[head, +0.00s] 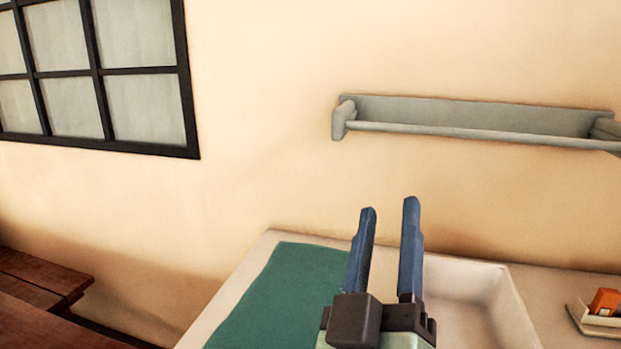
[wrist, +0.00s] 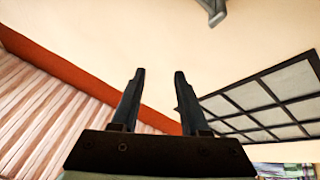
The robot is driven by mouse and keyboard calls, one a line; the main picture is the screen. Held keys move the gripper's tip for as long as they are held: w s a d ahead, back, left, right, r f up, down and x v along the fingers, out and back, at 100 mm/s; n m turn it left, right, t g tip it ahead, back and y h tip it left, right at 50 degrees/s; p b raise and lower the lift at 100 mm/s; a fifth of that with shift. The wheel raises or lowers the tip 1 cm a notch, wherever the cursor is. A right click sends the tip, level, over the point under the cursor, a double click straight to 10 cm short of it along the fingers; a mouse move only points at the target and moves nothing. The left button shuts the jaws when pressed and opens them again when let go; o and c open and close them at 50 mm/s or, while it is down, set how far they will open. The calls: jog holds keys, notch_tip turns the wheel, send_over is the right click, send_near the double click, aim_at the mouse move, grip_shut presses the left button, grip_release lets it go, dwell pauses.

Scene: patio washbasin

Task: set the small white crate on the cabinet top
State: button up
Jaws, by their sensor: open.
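My gripper (head: 390,206) is open and empty, its two blue fingers pointing up in front of the basin and the wall in the head view. In the wrist view my gripper (wrist: 160,73) also shows apart fingers with nothing between them. A small white crate (head: 603,329) with an orange thing in it stands at the lower right of the head view, cut off by the picture edge. It rests on the pale top right of the basin, apart from my gripper. Whether this pale top is the cabinet top I cannot tell.
A white basin (head: 512,300) lies behind and right of my gripper. A green mat (head: 285,295) covers the top to the left. A grey rail shelf (head: 470,118) juts from the wall above. A wooden bench (head: 45,280) stands at the far left, below a barred window (head: 100,75).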

jog(key=s+a+r+m+t+y, duration=0.1)
jog(key=s+a+r+t+y, duration=0.1)
jog(key=r, duration=0.7)
jog(key=s+a+r+m+t+y, duration=0.2)
jog(key=s+a+r+t+y, duration=0.1)
jog(key=r, duration=0.6)
jog(key=shift+s+a+y, duration=0.7)
jog(key=shift+s+a, duration=0.4)
jog(key=shift+a, duration=0.1)
jog(key=shift+r, duration=0.15)
